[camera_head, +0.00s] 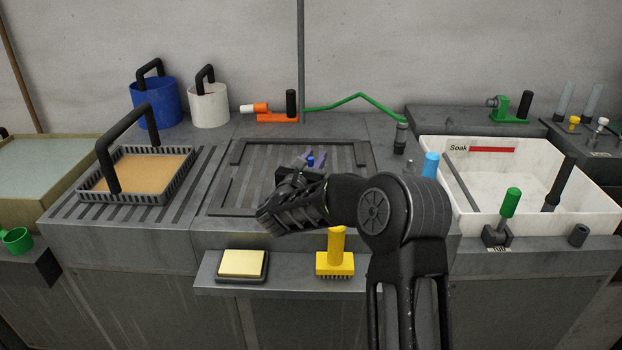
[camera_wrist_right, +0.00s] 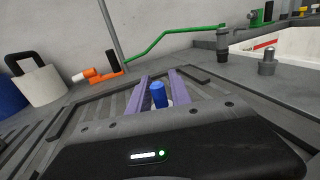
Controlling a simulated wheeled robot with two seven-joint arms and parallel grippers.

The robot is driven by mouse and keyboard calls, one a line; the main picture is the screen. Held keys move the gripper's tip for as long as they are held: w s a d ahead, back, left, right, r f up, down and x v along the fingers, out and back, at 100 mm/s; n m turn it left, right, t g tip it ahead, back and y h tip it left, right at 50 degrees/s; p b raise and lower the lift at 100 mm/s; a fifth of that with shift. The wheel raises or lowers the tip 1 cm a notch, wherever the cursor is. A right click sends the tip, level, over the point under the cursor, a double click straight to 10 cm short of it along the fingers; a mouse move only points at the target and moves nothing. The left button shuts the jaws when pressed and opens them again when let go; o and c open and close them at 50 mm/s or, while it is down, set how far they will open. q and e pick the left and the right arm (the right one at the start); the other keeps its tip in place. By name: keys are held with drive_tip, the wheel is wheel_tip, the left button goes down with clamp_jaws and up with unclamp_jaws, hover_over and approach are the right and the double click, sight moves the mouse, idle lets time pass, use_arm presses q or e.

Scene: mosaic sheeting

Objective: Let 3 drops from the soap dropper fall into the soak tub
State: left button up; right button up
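The soak tub (camera_head: 590,205) is the white basin at the right of the head view, with a "Soak" label on its back wall. My right gripper (camera_head: 311,161) is over the ribbed grey drain board, left of the tub. Its purple fingers (camera_wrist_right: 160,90) stand either side of a small upright blue-topped piece, which looks like the soap dropper (camera_wrist_right: 158,94). The fingers appear shut on it; a pale part shows under the blue top, and its lower end is hidden. The blue top also shows in the head view (camera_head: 310,162). My left gripper is not in view.
A yellow brush (camera_head: 335,263) and a yellow pad (camera_head: 242,263) lie on the front ledge. A handled basket (camera_head: 140,188) is at left. The drain board is otherwise clear.

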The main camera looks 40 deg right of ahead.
drive_tip(key=shift+f, duration=0.1)
clamp_jaws()
drive_tip(key=shift+f, duration=0.1)
wheel_tip(320, 180, up, 10)
idle(0.6)
idle(0.8)
